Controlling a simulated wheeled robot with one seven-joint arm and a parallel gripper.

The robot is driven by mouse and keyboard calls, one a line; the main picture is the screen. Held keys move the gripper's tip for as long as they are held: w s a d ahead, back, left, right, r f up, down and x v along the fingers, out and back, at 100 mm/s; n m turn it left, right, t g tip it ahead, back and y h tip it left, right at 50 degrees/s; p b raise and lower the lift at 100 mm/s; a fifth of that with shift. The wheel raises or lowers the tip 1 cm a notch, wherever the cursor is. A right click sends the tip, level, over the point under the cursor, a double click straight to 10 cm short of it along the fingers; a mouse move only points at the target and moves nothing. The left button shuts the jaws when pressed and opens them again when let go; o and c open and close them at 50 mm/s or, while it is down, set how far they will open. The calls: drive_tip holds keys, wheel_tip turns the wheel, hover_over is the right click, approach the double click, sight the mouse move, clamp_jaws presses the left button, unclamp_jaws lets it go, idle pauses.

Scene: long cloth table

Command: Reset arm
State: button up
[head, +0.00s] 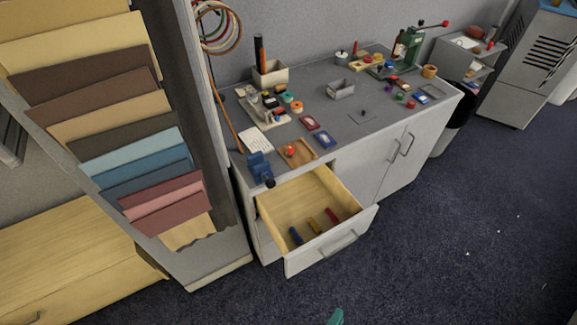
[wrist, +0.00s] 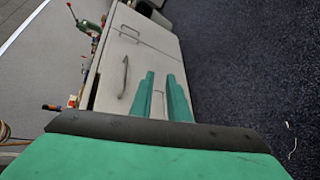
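My gripper (wrist: 161,82) shows in the wrist view as two green fingers with a gap between them, and nothing is held there. Behind the fingers are the cabinet's pale doors and the dark floor. In the head view only a green tip of my gripper (head: 336,317) shows at the bottom edge, in front of the open drawer (head: 292,201) and apart from it. The rest of my arm is hidden or out of frame there.
The pulled-out drawer holds a blue, a yellow and a red small item. The grey worktop (head: 335,118) carries a blue vise (head: 260,167), trays and small parts. Fabric samples (head: 140,150) hang at left. The carpet (head: 450,230) at right is largely clear.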

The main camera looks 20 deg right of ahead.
drive_tip(key=s+a+r+m+t+y, duration=0.25)
drive_tip(key=a+m+y, duration=0.4)
drive_tip(key=a, duration=0.85)
drive_tip(key=a+r+m+t+y, duration=0.1)
drive_tip(key=r+m+t+y, duration=0.1)
drive_tip(key=r, duration=0.4)
drive_tip(key=a+r+m+t+y, duration=0.2)
drive_tip(key=r+m, duration=0.1)
drive_tip(key=r, duration=0.4)
drive_tip(key=shift+s+a+r+m, duration=0.2)
drive_tip(key=shift+a+m, duration=0.1)
drive_tip(key=shift+m, duration=0.05)
